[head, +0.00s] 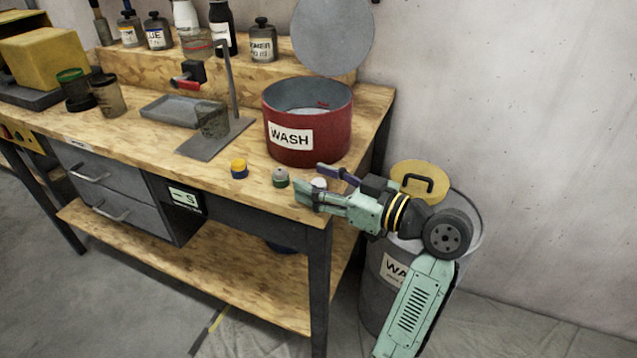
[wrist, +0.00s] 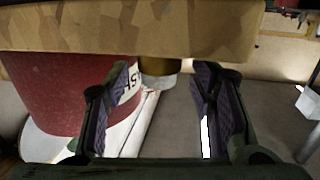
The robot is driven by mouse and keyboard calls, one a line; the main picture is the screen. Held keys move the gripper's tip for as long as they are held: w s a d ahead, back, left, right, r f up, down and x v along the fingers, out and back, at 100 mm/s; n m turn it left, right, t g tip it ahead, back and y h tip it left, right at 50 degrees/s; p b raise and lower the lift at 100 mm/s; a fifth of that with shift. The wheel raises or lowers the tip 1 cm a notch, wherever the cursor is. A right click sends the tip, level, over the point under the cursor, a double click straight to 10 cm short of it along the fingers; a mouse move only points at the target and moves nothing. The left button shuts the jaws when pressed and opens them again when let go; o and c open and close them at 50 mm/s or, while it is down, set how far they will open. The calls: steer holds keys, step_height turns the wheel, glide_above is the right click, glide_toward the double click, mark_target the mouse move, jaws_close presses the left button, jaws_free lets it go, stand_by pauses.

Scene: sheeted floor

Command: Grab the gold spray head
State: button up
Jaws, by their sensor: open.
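A small spray head with a gold-yellow top and dark blue base (head: 239,168) stands upright near the front edge of the workbench top. My gripper (head: 308,179) is at the bench's right front corner, to the right of the gold head and apart from it. Its jaws are open. A green-and-grey head (head: 280,177) stands between them. A white-topped piece (head: 319,183) shows between the fingers, partly hidden. In the wrist view my gripper (wrist: 162,85) is open, with a gold-brown round shape (wrist: 158,82) beyond the fingers, partly hidden; I cannot tell what it is.
A red WASH tub (head: 330,125) stands behind the small heads. A metal stand (head: 215,140) is on the bench to the left. A grey drum with a yellow lid (head: 425,182) stands right of the bench. In the wrist view a wooden edge (wrist: 140,30) crosses the top.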

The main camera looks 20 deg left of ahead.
steer(key=shift+c, duration=0.5)
jaws_close()
